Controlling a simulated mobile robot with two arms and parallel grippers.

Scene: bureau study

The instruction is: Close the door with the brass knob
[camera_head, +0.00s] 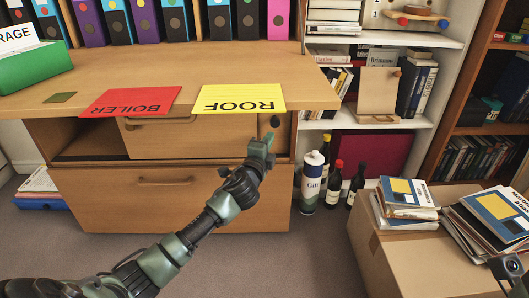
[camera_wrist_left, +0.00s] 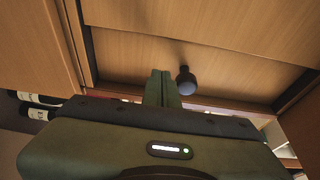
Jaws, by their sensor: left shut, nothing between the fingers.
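A small wooden door (camera_head: 266,128) is at the right end of the bureau front, partly hidden by the yellow ROOF sheet and my gripper. Its round knob (camera_head: 275,121) looks dark rather than brass. In the left wrist view the knob (camera_wrist_left: 185,80) stands out from a wooden panel (camera_wrist_left: 215,62). I cannot tell whether the door sits flush. My left gripper (camera_head: 269,139) is shut and empty, in front of the door just below the knob. In the left wrist view its fingertips (camera_wrist_left: 163,78) are beside the knob, with no clear contact. Part of what seems my right gripper (camera_head: 510,268) shows at lower right.
The yellow ROOF sheet (camera_head: 238,98) and red BOILER sheet (camera_head: 130,101) overhang the bureau top (camera_head: 160,72). A wide drawer (camera_head: 160,205) is below. A white-blue bottle (camera_head: 312,182) and dark bottles (camera_head: 335,183) stand to the right, near a book-laden cardboard box (camera_head: 400,252).

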